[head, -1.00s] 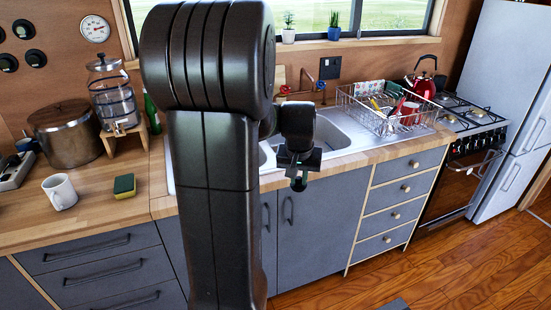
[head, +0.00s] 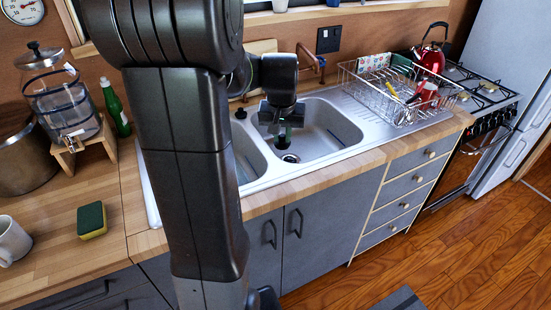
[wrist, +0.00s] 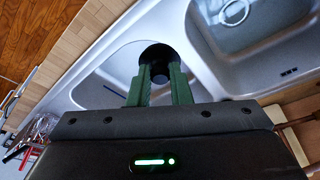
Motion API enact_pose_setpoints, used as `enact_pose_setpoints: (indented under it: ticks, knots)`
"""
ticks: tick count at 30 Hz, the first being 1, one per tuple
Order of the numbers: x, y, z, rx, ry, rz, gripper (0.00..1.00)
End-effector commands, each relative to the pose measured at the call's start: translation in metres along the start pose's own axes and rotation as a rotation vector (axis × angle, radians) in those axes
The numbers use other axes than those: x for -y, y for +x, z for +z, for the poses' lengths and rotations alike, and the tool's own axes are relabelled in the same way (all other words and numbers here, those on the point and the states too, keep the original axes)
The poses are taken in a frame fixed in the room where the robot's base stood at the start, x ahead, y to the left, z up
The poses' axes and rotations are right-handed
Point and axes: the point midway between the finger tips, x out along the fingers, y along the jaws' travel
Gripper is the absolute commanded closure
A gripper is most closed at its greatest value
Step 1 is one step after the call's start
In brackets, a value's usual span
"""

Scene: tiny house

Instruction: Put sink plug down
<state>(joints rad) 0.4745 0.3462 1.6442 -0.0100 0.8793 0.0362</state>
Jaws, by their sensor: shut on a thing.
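In the wrist view, my gripper (wrist: 158,78) has its green fingers shut on a round black sink plug (wrist: 157,53). In the head view, my gripper (head: 284,136) hangs over the right basin of the steel sink (head: 335,125), pointing down. The held plug is too small and dark to make out clearly there. The left basin (head: 247,160) is partly hidden by my arm. A small black thing (head: 241,114) sits on the sink's back ledge.
A wire dish rack (head: 400,95) with dishes stands on the drainboard at right. A tap (head: 308,60) rises behind the sink. On the left counter are a sponge (head: 92,220), a mug (head: 13,240), a green bottle (head: 115,108) and a glass dispenser (head: 62,95).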

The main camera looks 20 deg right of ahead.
Motion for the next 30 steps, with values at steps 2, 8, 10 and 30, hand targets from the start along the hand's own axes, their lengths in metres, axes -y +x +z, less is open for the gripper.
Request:
enact_pose_setpoints:
  ticks: [2,8,10,30]
  knots:
    - [0.0,0.014,0.005,0.007,0.0,0.0,1.0]
    - [0.0,0.047,0.014,0.005,0.0,0.0,1.0]
    - [0.0,0.053,0.015,0.003,0.0,0.0,1.0]
    - [0.0,0.093,0.026,0.001,0.0,0.0,1.0]
